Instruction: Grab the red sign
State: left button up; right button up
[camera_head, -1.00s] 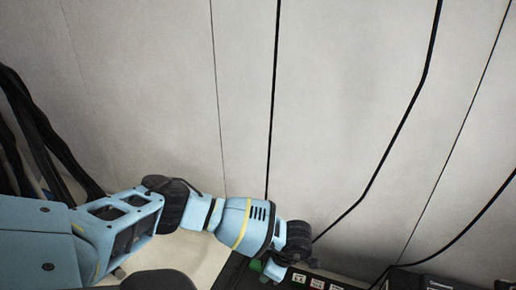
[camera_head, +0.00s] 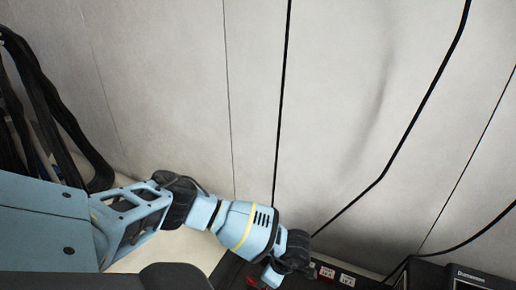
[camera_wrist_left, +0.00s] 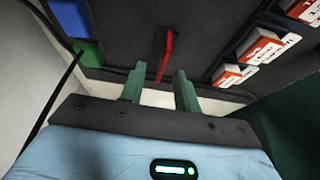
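A narrow red piece (camera_wrist_left: 165,55), likely the red sign seen nearly edge-on, stands on a dark surface in the left wrist view. My left gripper (camera_wrist_left: 159,88) has two green fingers spread apart with nothing between them. The red piece is just beyond the fingertips, roughly in line with the gap, and I see no contact. In the head view my left arm reaches to the bottom edge, where the left gripper (camera_head: 269,279) is mostly cut off. My right gripper is not in view.
Several red-and-white boxes (camera_wrist_left: 262,46) stand in a dark rack on the right of the left wrist view. Blue and green blocks (camera_wrist_left: 72,18) are at its upper left. Black cables (camera_head: 408,125) hang along the pale wall (camera_head: 330,80). A dark device (camera_head: 468,277) is at bottom right.

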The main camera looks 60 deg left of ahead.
aim_at(252, 282)
pick_arm(q)
jog(key=shift+s+a+f, duration=0.15)
jog(key=shift+f, duration=0.1)
jog(key=x, duration=0.1)
jog(key=b+x, duration=0.1)
jog(key=x, duration=0.1)
jog(key=b+x, duration=0.1)
jog(key=shift+s+a+f, duration=0.1)
jog(key=shift+s+a, duration=0.1)
jog(key=shift+s, duration=0.15)
jog(key=shift+f, duration=0.1)
grip_shut()
